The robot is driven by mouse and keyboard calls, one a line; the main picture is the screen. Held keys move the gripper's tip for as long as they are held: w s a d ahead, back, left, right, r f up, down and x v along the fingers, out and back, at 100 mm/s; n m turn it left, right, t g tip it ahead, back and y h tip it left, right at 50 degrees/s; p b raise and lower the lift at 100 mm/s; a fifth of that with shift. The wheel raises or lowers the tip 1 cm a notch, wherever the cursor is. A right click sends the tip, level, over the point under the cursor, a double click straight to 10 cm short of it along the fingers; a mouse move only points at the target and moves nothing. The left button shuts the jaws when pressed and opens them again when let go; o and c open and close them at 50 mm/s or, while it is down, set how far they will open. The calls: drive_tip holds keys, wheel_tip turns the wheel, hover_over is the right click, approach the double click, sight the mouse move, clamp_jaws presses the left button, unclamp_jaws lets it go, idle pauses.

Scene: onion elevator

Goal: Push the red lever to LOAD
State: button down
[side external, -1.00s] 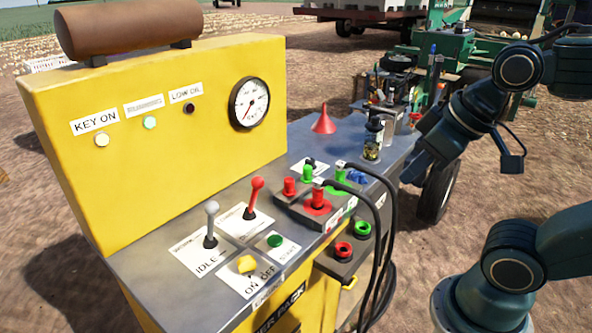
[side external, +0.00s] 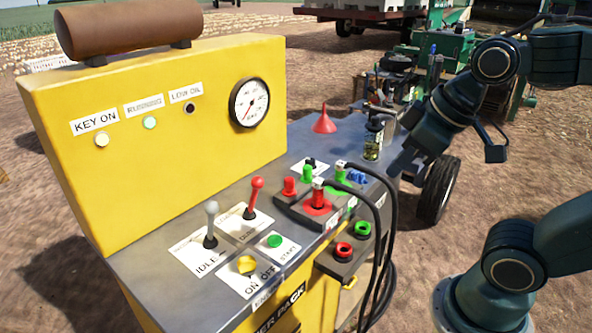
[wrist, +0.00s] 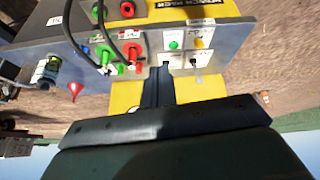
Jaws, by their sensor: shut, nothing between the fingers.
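The red lever (side external: 254,198) stands upright on its white label plate on the grey deck of the yellow power pack, right of a grey-knobbed lever (side external: 211,224) by the IDLE label. The word LOAD is not legible. My gripper (side external: 398,168) is at the right end of the deck, well apart from the red lever. In the wrist view, my gripper (wrist: 160,76) is shut and empty, and its fingers overlap the lever area in the picture. I cannot make out the red lever there.
Red and green hose couplings (side external: 318,197) with black hoses lie between my gripper and the levers. The yellow panel (side external: 160,160) rises behind the levers.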

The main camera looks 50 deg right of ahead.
drive_tip(key=w+a+f+n, duration=0.1)
drive_tip(key=w+f+n, duration=0.2)
drive_tip(key=w+n, duration=0.3)
drive_tip(key=w+a+f+n, duration=0.2)
drive_tip(key=w+f+n, duration=0.2)
drive_tip(key=w, duration=1)
drive_tip(key=n, duration=0.3)
drive_tip(key=shift+w+a+g+h, duration=0.2)
drive_tip(key=shift+w+g+h, duration=0.1)
drive_tip(key=shift+h, duration=0.1)
drive_tip(key=shift+f, duration=0.1)
drive_tip(key=w+d+f, duration=0.1)
drive_tip(key=w+f, duration=0.7)
drive_tip(key=shift+d, duration=0.25)
drive_tip(key=shift+w, duration=0.25)
